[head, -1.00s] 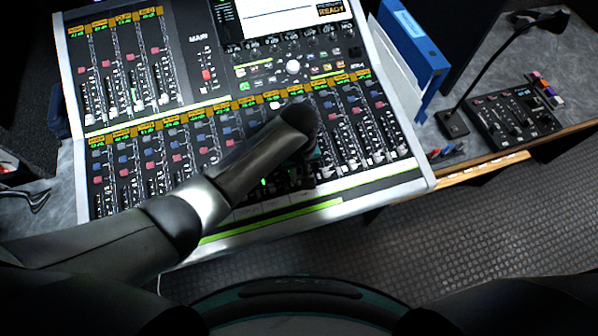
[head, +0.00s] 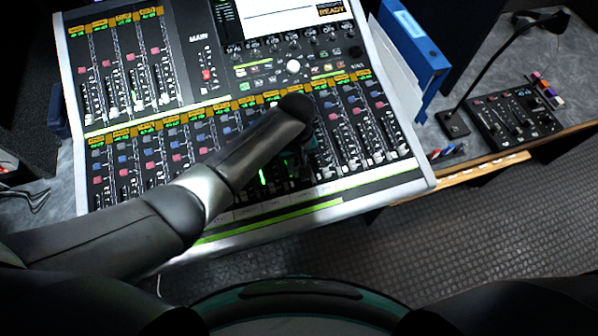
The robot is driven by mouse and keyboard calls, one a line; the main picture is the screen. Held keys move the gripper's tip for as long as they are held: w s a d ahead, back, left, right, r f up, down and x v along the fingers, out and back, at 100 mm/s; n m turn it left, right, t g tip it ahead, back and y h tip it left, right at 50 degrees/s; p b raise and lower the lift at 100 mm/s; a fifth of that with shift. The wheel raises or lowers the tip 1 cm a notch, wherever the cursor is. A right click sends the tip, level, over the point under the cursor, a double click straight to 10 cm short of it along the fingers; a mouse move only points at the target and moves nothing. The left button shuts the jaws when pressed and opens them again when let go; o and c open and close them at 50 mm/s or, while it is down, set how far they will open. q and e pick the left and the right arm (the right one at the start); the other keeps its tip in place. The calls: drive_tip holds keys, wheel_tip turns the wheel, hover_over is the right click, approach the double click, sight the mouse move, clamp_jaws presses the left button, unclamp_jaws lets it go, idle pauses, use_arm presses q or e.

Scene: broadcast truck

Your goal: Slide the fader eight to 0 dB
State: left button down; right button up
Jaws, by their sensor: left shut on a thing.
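The mixing console (head: 425,182) fills the upper middle of the head view. Its lower bank holds several fader strips with coloured buttons and small light caps. My left gripper (head: 300,168) reaches over the middle-right of this bank from the left, pointing down at the strips. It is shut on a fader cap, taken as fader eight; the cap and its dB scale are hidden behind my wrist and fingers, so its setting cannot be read. Uncovered fader caps, such as one at the right (head: 403,150), show to both sides. My right gripper is not in view.
A blue binder (head: 425,60) and papers stand right of the console. A gooseneck microphone (head: 492,75) and a small control box (head: 515,115) sit on the grey desk at the right. The console's front edge is nearest me, with open floor (head: 450,240) below right.

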use_arm(q)
drive_tip(key=w, duration=0.1)
drive_tip(key=w+a, duration=0.1)
drive_tip(key=w, duration=0.1)
drive_tip(key=w+b, duration=0.1)
drive_tip(key=shift+w+a+r, duration=0.3)
drive_tip(key=shift+w+r, duration=0.05)
drive_tip(key=c, duration=1.1)
unclamp_jaws()
drive_tip(key=shift+r, duration=0.1)
drive_tip(key=shift+r+p, duration=1.9)
drive_tip(key=shift+r, duration=5.65)
